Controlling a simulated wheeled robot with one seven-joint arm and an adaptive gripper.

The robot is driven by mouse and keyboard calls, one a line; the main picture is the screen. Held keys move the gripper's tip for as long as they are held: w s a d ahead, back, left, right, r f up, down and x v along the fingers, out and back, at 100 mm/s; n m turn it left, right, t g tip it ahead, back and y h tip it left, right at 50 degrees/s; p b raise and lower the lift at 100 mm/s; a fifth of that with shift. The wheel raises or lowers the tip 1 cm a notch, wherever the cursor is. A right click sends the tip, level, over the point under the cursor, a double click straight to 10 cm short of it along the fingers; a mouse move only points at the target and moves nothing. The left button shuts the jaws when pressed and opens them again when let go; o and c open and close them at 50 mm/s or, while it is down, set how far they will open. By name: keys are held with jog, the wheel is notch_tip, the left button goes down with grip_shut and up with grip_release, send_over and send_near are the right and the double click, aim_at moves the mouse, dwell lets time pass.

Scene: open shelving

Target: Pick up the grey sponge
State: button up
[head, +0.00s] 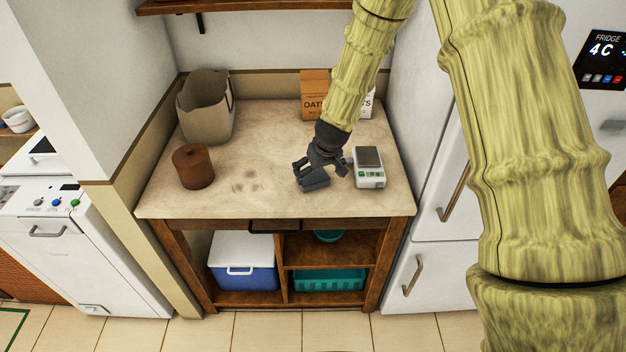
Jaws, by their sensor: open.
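My gripper (321,173) is dark and hangs low over the counter, to the left of the kitchen scale, with its fingers open. A dark grey block (316,184), which looks like the grey sponge, lies on the counter right under and between the fingers. The gripper partly hides it, and its dark colour blends with the fingers. I cannot tell whether the fingers touch it.
A kitchen scale (369,168) stands close on the right of my gripper.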

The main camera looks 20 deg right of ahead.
aim_at(313, 178)
jog(key=shift+p+x, duration=0.85)
jog(key=shift+x, duration=1.6)
jog(key=shift+w+a, duration=0.15)
jog(key=shift+a, duration=0.05)
jog(key=c, duration=0.7)
jog(key=shift+r, duration=0.2)
